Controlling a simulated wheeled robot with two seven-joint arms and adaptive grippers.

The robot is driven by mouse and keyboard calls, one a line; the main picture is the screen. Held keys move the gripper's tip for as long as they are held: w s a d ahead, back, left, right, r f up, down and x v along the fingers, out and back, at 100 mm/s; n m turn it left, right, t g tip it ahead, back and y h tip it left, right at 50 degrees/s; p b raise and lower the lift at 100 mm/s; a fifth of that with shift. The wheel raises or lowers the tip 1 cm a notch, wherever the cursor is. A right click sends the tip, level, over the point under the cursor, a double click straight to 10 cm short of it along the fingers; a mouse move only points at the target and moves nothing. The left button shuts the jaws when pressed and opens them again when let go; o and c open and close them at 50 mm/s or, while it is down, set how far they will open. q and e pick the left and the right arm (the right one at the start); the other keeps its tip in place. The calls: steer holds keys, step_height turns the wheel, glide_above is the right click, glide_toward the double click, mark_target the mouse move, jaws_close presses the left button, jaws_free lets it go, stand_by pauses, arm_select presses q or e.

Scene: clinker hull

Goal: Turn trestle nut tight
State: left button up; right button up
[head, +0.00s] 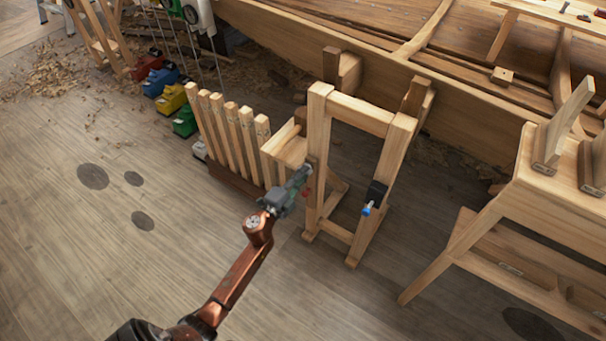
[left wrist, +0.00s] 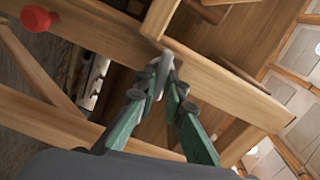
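The wooden trestle (head: 318,135) stands upright against the hull. My left gripper (head: 303,174) reaches its left leg from the left. In the left wrist view, the green fingers of this gripper (left wrist: 160,82) close in on a small grey metal piece, which looks like the trestle nut (left wrist: 163,66), against a wooden bar. The fingertips appear to touch it from both sides and partly hide it. A red knob (left wrist: 38,18) is on the wood at the upper left of the wrist view. My right gripper is in neither view.
A blue-tipped knob (head: 367,209) with a black block sits on the trestle's right leg. A rack of upright wooden slats (head: 232,130) stands close left of the trestle. A wooden bench (head: 530,205) is at the right. The floor (head: 110,250) at the left front is clear.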

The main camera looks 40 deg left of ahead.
arm_select(q)
steer(key=o, duration=0.3)
steer(key=shift+o, duration=0.3)
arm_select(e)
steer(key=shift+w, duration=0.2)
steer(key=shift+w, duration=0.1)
arm_select(q)
steer(key=s, duration=1.2)
steer(key=shift+d, duration=0.4)
steer(key=shift+o, duration=0.7)
